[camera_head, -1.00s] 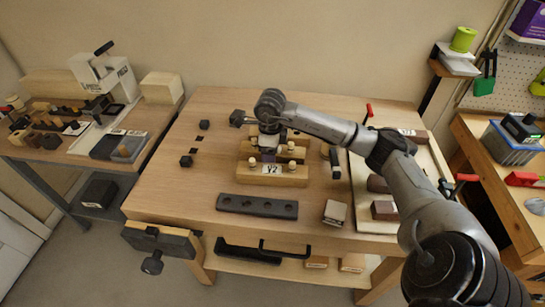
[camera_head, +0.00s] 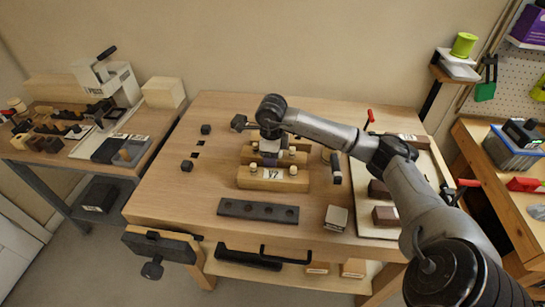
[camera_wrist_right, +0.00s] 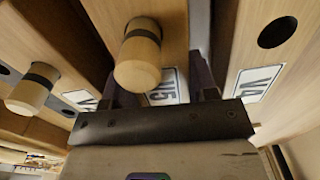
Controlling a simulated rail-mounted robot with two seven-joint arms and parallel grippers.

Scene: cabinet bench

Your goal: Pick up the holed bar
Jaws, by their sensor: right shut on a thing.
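A dark flat bar with several round holes (camera_head: 258,210) lies on the bench near its front edge, apart from my grippers. Behind it stand light wooden blocks with pegs; the front one (camera_head: 255,178) carries a label. My right gripper (camera_head: 268,158) points down among these blocks. In the right wrist view its fingers (camera_wrist_right: 160,82) are on either side of a wooden block labelled V5 (camera_wrist_right: 170,40), which has a peg, and look shut on it. A neighbouring block labelled V4 (camera_wrist_right: 262,70) shows an open hole. The fingertips are largely hidden. My left gripper is not in view.
Small dark blocks (camera_head: 187,166) lie at the left of the bench (camera_head: 170,200). A small pale-topped block (camera_head: 336,217) stands right of the dark bar. A pale board (camera_head: 375,228) with brown blocks lies at the right. The left front of the bench is clear.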

